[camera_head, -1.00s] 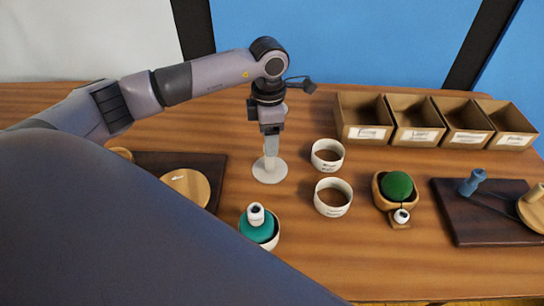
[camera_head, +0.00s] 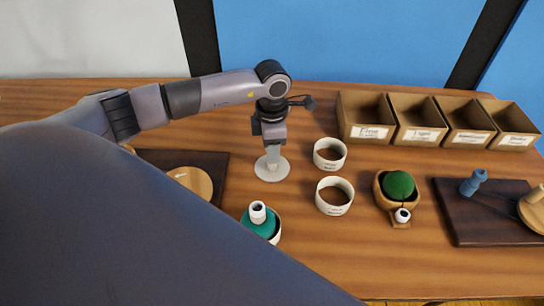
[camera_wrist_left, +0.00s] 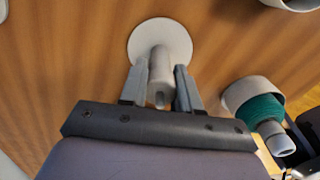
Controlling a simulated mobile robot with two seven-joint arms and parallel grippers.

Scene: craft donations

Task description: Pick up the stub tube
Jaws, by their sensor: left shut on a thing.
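A pale grey tube (camera_wrist_left: 160,72), which I take for the stub tube, stands upright on a round white disc base (camera_head: 272,174). The base also shows in the wrist view (camera_wrist_left: 160,32). My left gripper (camera_head: 272,155) comes down over the tube from above. In the wrist view its two fingers (camera_wrist_left: 160,80) are on either side of the tube, shut on it. In the head view the fingers hide most of the tube. The disc looks flat on the table. My right gripper is not in view.
Two white cups (camera_head: 329,155) (camera_head: 335,197) stand right of the disc. A teal cone with a white top (camera_head: 261,222) sits in a cup in front. A wooden bowl with a green ball (camera_head: 398,186), a dark board (camera_head: 470,225) and several labelled boxes (camera_head: 364,132) lie further right.

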